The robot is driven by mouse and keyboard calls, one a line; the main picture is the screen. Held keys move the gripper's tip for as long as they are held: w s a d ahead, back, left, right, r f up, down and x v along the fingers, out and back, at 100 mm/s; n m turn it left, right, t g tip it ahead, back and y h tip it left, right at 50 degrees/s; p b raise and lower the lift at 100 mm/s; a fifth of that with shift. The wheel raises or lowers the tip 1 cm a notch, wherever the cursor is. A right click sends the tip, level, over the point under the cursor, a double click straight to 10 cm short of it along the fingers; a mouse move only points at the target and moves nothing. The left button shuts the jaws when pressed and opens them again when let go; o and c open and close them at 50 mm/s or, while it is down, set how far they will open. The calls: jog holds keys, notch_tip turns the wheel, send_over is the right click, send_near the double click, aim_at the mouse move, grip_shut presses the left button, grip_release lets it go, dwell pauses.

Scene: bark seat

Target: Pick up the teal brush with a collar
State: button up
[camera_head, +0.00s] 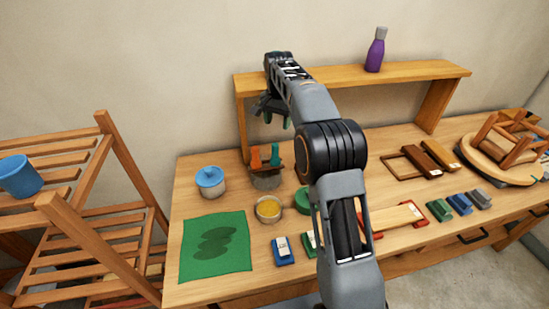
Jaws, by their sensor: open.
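A grey holder (266,181) stands on the workbench below my gripper. An orange handle (255,158) and a teal handle (275,155) stick up from it. The teal one looks like the brush; its collar is too small to make out. My gripper (273,113) is open, above the holder and apart from the handles. Small green-teal parts show at its fingers, and I cannot tell what they are. My own arm hides part of the bench to the right of the holder.
A blue lidded pot (210,181), a bowl of yellow stuff (268,209) and a green cloth (215,248) are near the holder. A raised wooden shelf (400,72) bears a purple bottle (376,50). A slatted rack (75,215) stands left; an upturned stool (497,150) lies right.

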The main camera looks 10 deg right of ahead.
aim_at(275, 151)
jog(key=shift+m, duration=0.5)
jog(key=f, duration=0.3)
jog(key=w+f, duration=0.1)
jog(key=f, duration=0.2)
jog(key=w+f, duration=0.1)
jog(key=f, duration=0.2)
jog(key=shift+w+f, duration=0.25)
jog(key=shift+f, duration=0.15)
jog(key=shift+a+f+p, duration=0.1)
jog(key=shift+f+p, duration=0.9)
jog(key=shift+f, duration=1.65)
jog(key=c, duration=1)
